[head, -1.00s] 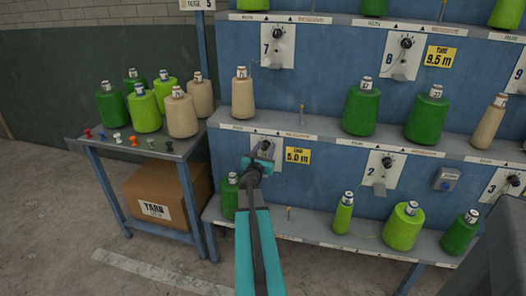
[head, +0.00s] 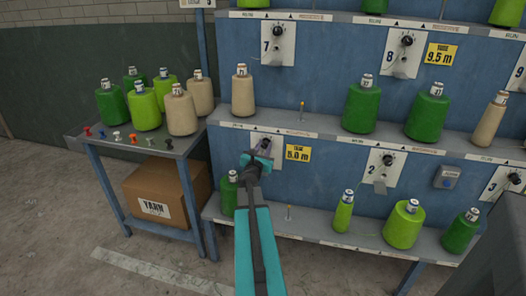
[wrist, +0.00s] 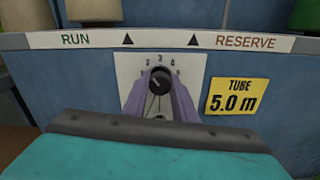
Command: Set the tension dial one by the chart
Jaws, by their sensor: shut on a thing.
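Tension dial one is a black round knob (wrist: 160,79) on a pale plate (wrist: 134,66) with small numbers around its top, seen in the wrist view. My gripper (wrist: 160,97) has its two purple fingers on either side of the knob, shut on it. A light mark shows on the knob's face, but the exact number it points to is hard to read. In the head view my gripper (head: 264,148) covers most of this dial. A yellow tag (wrist: 232,96) reading "TUBE 5.0 m" is right of the plate. No chart is readable in these frames.
Dial two (head: 387,160) and dial seven (head: 278,32) are on neighbouring plates. A tan cone (head: 242,94) and green cones (head: 361,110) stand on the shelf above. A small green cone (head: 229,194) stands just below left of my gripper. A side table (head: 180,147) holds cones and pins.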

